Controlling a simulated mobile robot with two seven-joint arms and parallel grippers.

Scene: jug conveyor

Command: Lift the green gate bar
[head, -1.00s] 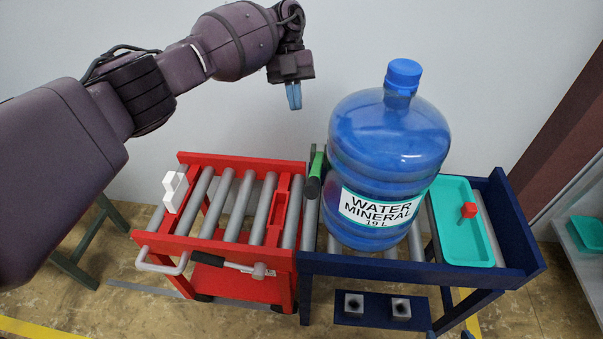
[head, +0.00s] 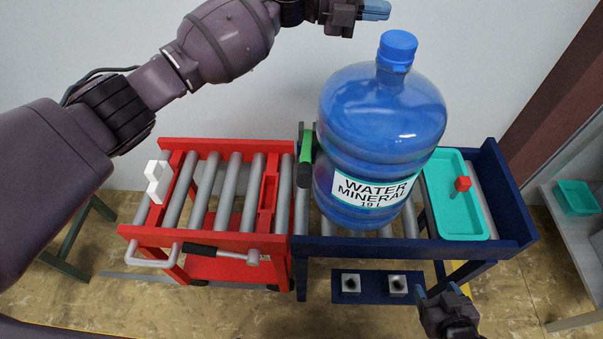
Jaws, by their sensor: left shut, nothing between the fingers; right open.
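The green gate bar (head: 306,147) lies across the left end of the blue roller conveyor (head: 420,247), just left of the big blue water jug (head: 381,125). Its near end has a dark round tip. The jug stands upright on the rollers, close beside the bar. My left gripper (head: 376,10) is at the top of the head view, above and behind the jug's cap, shut and empty, its fingers pointing right. My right gripper (head: 438,291) is low at the right, in front of the conveyor, open and empty. Both are apart from the bar.
A teal tray (head: 455,220) with a red-topped piece (head: 462,184) is right of the jug. A teal bin (head: 577,197) sits on a far-right shelf.

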